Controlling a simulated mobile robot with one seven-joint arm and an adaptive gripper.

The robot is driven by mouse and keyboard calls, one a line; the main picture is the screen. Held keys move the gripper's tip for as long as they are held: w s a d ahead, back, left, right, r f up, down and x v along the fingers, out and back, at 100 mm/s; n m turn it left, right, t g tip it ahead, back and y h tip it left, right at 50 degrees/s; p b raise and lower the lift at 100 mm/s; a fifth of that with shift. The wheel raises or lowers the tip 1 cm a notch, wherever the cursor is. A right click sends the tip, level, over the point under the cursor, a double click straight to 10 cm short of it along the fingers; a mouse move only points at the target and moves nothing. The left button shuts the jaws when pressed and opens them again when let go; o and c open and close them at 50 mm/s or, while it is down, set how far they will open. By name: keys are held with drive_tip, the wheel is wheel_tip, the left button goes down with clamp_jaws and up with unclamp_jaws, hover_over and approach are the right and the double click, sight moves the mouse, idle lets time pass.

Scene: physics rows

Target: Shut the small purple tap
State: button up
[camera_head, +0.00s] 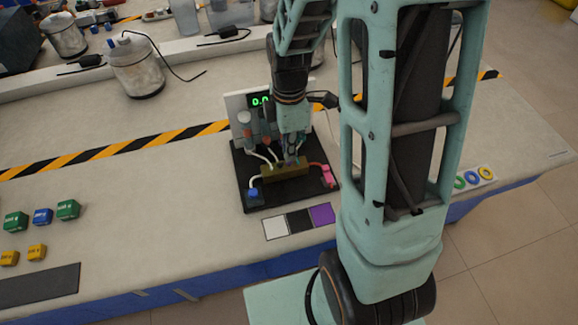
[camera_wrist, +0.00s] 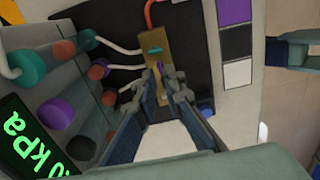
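The small purple tap (camera_wrist: 160,68) sits on the brass block (camera_wrist: 152,42) in the wrist view, just ahead of my fingertips. A small teal tap (camera_wrist: 155,50) lies farther along the same block. My gripper (camera_wrist: 164,77) is over the block with a narrow gap between its fingertips; the purple tap shows at this gap. Contact with the tap cannot be made out. In the head view my gripper (camera_head: 291,158) points down at the brass block (camera_head: 272,172), and the purple tap is not distinguishable there.
A panel with a green display (camera_head: 260,101) stands behind the block, with large knobs, including a purple one (camera_wrist: 57,112). Pale hoses and a red hose meet the block. A pink part (camera_head: 327,175) and blue part (camera_head: 254,194) flank it.

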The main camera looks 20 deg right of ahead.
drive_tip(key=shift+f+b, duration=0.3)
drive_tip(key=shift+f, duration=0.5)
drive_tip(key=shift+f+b, duration=0.95)
drive_tip(key=shift+f, duration=0.25)
drive_tip(key=shift+r+p, duration=0.3)
drive_tip(key=shift+r, duration=0.05)
drive_tip(key=shift+c, duration=0.5)
clamp_jaws()
